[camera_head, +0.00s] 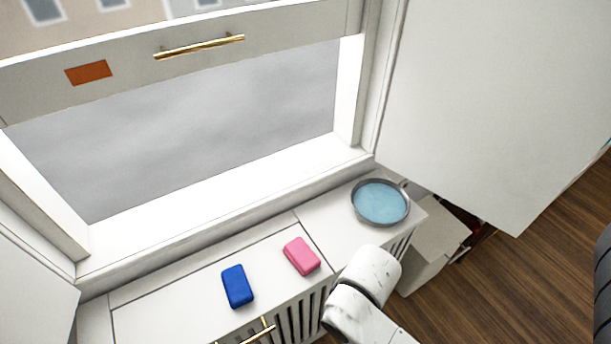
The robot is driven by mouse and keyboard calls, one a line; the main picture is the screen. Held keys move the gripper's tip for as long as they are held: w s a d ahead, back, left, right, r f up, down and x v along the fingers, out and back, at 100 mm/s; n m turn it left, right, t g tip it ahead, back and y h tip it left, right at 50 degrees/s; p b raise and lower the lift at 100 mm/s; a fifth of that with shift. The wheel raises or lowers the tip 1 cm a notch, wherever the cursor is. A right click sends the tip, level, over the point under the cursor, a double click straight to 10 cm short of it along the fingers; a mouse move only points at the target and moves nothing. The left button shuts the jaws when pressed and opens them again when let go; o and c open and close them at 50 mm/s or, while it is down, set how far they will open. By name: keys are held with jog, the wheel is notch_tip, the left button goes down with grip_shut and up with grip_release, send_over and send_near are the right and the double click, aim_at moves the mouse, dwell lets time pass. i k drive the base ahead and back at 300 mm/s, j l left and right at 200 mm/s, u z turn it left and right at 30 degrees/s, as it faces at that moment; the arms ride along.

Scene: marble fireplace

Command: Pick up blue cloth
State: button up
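A blue block-shaped piece (238,287), which looks like the folded blue cloth or a sponge, lies on the white cabinet top below the window. A similar pink piece (301,256) lies to its right, apart from it. My white marbled arm comes in from the bottom right, in front of the cabinet and to the right of both pieces.
A round grey pan with blue liquid (380,202) stands on the right of the white cabinet top (160,309). A gold handle (259,331) sticks out at the cabinet front. The window sash (130,72) is raised.

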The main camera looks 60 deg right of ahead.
aim_at(239, 293)
jog(key=i+j+u, duration=0.15)
jog(key=u, duration=0.25)
jog(key=i+j+u, duration=0.1)
jog(key=i+u, duration=0.15)
jog(key=u, duration=0.2)
